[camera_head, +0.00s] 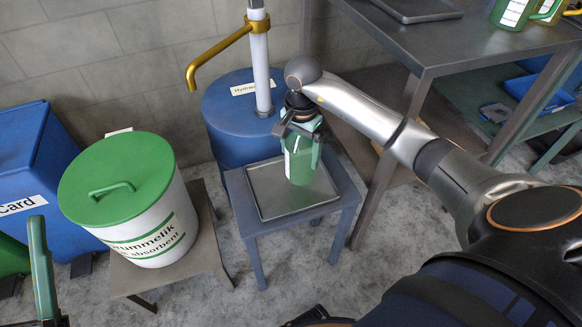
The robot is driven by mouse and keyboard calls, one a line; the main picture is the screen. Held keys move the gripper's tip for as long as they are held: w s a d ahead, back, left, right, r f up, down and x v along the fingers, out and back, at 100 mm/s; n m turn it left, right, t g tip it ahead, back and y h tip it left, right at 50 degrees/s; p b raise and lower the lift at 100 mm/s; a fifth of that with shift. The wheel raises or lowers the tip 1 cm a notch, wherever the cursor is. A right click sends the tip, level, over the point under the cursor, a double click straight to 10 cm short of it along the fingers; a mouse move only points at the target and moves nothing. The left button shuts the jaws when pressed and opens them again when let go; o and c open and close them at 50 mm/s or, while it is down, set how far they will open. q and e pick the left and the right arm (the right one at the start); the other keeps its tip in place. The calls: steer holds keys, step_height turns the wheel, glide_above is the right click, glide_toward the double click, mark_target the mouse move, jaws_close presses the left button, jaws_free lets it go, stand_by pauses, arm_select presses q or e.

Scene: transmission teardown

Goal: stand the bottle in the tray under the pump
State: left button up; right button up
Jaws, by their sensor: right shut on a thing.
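The green bottle (301,160) with a pale label is upright in my right gripper (300,122), which is shut on it near its top. The bottle's lower end shows over the far right part of the grey metal tray (275,208). I cannot tell whether it touches the tray floor. The tray lies on a small blue-grey stand (254,229). The pump (260,55) has a white column and a yellow spout (200,68); it rises from a blue drum (225,110) behind the stand. The spout points left, away from above the tray. My left gripper is not clearly visible.
A white bin with a green lid (117,178) stands on a low stand at left, beside a blue bin (30,165). A grey metal table (460,45) with more green bottles (512,12) is at upper right. A green upright piece (41,265) is at lower left.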

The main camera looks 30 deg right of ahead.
mark_target(291, 165)
steer(key=shift+w+a+f, duration=0.3)
steer(key=shift+a+f, duration=0.1)
steer(key=shift+f, duration=0.25)
steer(key=shift+w+a+f, duration=0.25)
steer(key=shift+w+f, duration=0.05)
steer(key=shift+f, duration=0.15)
arm_select(q)
steer(key=shift+s+d+f+m+h+b, duration=0.1)
steer(key=shift+s+d+m+h+b, duration=0.05)
steer(key=shift+s+m+h+b, duration=0.7)
arm_select(e)
steer(key=shift+w+a+f, duration=0.15)
steer(key=shift+f, duration=1.55)
arm_select(q)
steer(key=shift+w, duration=0.1)
arm_select(e)
steer(key=shift+f, duration=0.15)
steer(key=o, duration=1)
arm_select(q)
steer(key=shift+n, duration=0.25)
